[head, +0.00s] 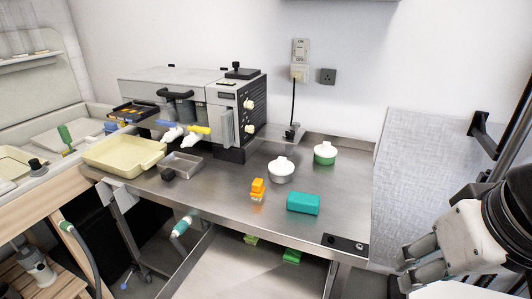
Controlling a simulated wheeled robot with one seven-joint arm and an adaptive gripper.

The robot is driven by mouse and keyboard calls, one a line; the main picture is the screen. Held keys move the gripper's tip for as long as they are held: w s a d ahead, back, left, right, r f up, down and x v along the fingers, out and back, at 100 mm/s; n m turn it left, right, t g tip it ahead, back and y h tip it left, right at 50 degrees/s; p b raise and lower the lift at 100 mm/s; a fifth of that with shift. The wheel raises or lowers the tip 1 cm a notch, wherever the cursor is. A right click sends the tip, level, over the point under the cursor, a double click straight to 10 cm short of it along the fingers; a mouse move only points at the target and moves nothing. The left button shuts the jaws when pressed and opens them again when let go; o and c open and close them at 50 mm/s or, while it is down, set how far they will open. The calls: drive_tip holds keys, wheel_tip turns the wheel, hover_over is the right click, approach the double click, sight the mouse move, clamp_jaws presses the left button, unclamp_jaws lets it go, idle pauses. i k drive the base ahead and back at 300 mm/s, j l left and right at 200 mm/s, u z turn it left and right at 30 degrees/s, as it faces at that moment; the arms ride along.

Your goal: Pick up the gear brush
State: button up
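No object is clearly recognisable as the gear brush. A small upright orange piece (258,186) with a pale lower band stands on the steel table (225,195) and may be it, but it is too small to be sure. A teal block (303,203) lies to its right, near the table's front edge. My gripper (418,258) is at the lower right, beyond the table's right end and well apart from both objects. Its grey fingers show from the side, and I cannot tell how far apart they are. Nothing is visible in them.
Two white-lidded pots, one plain (281,169) and one green-based (325,153), stand behind the orange piece. A grey machine (195,100) stands at the back. A cream tray (124,155) and small metal tray (181,165) are left. Table space around the orange piece is clear.

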sight(257, 194)
drive_tip(key=i+j, duration=0.2)
drive_tip(key=j, duration=0.15)
drive_tip(key=i+j, duration=0.2)
drive_tip(key=j, duration=0.15)
drive_tip(key=i+j+u, duration=0.1)
drive_tip(key=j, duration=0.25)
drive_tip(key=i, duration=0.1)
